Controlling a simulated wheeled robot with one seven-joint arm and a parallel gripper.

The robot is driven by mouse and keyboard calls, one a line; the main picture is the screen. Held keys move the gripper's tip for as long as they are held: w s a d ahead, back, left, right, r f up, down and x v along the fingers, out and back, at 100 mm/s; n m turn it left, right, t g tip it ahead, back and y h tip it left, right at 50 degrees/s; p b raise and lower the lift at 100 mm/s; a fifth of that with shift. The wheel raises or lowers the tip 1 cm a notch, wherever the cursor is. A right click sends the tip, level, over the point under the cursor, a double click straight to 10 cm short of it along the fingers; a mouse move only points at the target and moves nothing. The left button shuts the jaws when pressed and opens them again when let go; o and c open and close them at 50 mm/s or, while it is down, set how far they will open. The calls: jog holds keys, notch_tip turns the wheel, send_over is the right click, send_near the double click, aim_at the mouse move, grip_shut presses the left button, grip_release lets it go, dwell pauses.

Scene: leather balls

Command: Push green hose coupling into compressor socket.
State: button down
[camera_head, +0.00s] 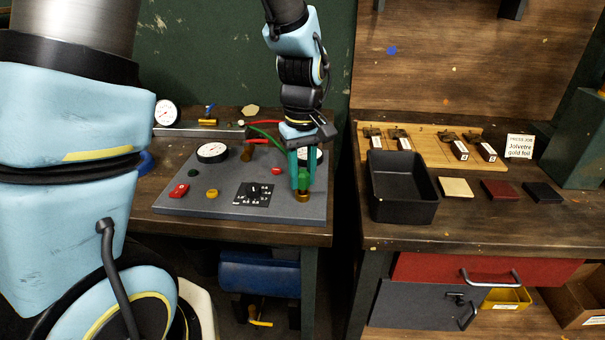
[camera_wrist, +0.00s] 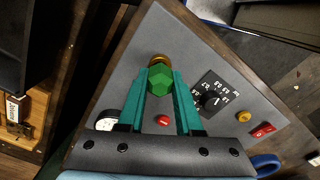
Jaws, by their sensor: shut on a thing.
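The green hose coupling (camera_head: 303,181) is between the teal fingers of my gripper (camera_head: 302,176), upright above the grey panel. In the wrist view the coupling (camera_wrist: 160,79) shows as a green hex body held between the fingertips (camera_wrist: 160,88). The brass compressor socket (camera_head: 302,196) stands near the panel's front right, directly below the coupling. The socket (camera_wrist: 159,60) also shows just beyond the coupling in the wrist view. The coupling's lower end meets or nearly meets the socket; I cannot tell how deep it sits. A green hose (camera_head: 265,136) runs behind my gripper.
The grey panel (camera_head: 225,206) carries gauges (camera_head: 212,152), a black dial (camera_head: 254,194), a red switch (camera_head: 179,190) and a brass knob (camera_head: 212,194). A red hose (camera_head: 262,122) lies behind. A black bin (camera_head: 402,190) stands on the right bench, across a gap.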

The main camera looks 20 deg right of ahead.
aim_at(302, 171)
jog(key=shift+f, duration=0.45)
dwell(0.3)
jog(key=c, duration=0.5)
grip_release()
notch_tip(302, 171, up, 11)
jog(key=shift+f+b, duration=0.1)
jog(key=shift+b, duration=0.75)
jog(key=a+f+m, duration=0.1)
jog(key=a+f, duration=0.3)
jog(key=a, duration=0.8)
jog(key=w+a+f+m+t, duration=0.1)
jog(key=a+f, duration=0.3)
jog(key=a, duration=0.9)
jog(key=shift+a+t, duration=0.15)
jog(key=shift+t, duration=0.15)
